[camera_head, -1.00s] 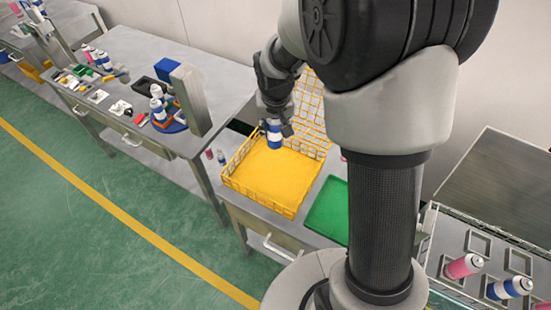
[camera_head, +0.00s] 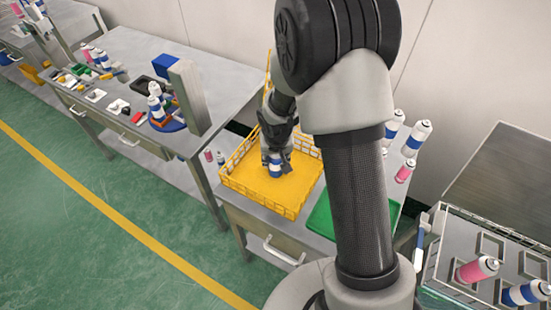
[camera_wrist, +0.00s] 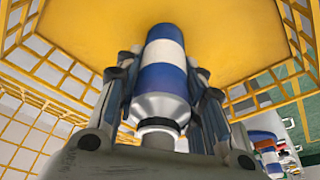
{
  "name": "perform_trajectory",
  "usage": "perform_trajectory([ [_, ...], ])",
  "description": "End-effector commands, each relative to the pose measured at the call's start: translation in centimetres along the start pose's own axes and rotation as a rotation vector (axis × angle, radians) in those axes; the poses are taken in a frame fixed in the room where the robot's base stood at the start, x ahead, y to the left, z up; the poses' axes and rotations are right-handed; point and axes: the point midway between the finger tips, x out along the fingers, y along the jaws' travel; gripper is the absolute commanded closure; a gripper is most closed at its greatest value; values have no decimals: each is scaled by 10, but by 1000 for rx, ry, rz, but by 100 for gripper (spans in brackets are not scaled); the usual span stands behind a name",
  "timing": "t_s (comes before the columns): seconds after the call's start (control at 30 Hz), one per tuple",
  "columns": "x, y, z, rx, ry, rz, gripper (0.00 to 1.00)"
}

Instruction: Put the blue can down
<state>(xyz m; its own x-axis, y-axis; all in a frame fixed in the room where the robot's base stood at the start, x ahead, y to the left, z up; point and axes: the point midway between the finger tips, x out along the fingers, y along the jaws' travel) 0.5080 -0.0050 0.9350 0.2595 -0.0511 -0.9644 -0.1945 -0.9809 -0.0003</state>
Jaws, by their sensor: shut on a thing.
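The blue can (camera_head: 275,166), blue with a white band and a silver top, is held in my gripper (camera_head: 276,152). In the head view it is inside the yellow wire basket (camera_head: 287,212), low over or on the yellow floor. In the wrist view the fingers of my gripper (camera_wrist: 165,100) are shut on both sides of the can (camera_wrist: 164,78), near its silver shoulder. The can's far end is against the yellow floor (camera_wrist: 235,30) in that view; I cannot tell whether it touches.
A green tray (camera_head: 321,217) lies right of the basket, partly behind my arm. Several blue-and-white and pink cans stand at the back right. A rack (camera_head: 455,260) with cans is at the far right. Another workbench (camera_head: 150,60) with parts stands left.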

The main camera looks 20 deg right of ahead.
Motion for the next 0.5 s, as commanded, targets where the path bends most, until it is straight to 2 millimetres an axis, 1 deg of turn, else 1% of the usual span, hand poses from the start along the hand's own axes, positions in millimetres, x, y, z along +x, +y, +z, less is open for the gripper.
perform_trajectory([
  [0.13,-2,0,-1,0,2,-1,91],
  [0.27,2,0,0,0,2,0,91],
  [0.3,2,0,0,0,2,0,63],
  [0.5,1,0,0,0,2,0,50],
])
